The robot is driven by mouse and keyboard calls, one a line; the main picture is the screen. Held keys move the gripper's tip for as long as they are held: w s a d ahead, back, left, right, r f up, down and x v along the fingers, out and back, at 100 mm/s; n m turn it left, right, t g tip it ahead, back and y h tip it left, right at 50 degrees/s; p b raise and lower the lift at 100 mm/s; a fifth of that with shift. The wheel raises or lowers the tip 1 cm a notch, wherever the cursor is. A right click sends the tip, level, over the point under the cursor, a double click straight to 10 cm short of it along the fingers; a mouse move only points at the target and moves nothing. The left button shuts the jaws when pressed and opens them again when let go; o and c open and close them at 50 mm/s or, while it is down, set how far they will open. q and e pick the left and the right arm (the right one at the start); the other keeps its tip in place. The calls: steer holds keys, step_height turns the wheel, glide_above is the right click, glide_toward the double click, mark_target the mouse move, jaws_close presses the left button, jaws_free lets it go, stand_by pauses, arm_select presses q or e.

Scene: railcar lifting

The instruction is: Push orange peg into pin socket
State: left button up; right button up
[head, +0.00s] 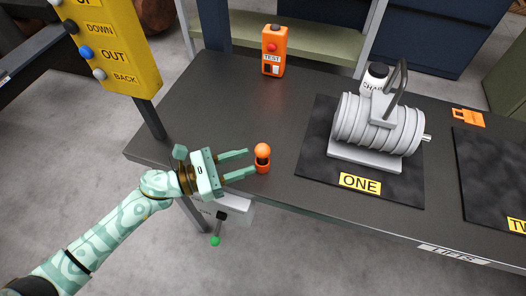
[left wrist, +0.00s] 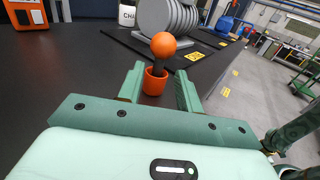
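The orange peg (head: 263,150) has a round ball head and stands upright in the orange pin socket (head: 263,168) near the front left edge of the dark table. A dark shaft shows between ball and socket. In the left wrist view the peg's ball (left wrist: 163,45) and the cup-like socket (left wrist: 155,82) are straight ahead. My left gripper (head: 243,164) is open, with its fingers pointing at the peg and socket. In the left wrist view the fingertips (left wrist: 157,88) are on either side of the socket, with gaps visible. My right gripper is not in view.
A grey ribbed drum (head: 375,125) stands on a dark mat labelled ONE (head: 320,135) to the right. An orange TEST box (head: 273,52) is at the back. A yellow button panel (head: 118,45) hangs at upper left. The table between panel and TEST box is clear.

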mark_target(262, 156)
arm_select(q)
steer(key=x, duration=0.5)
steer(key=shift+w+d+f, duration=0.1)
steer(key=shift+d+f, duration=0.05)
steer(key=shift+d, duration=0.1)
jaws_close()
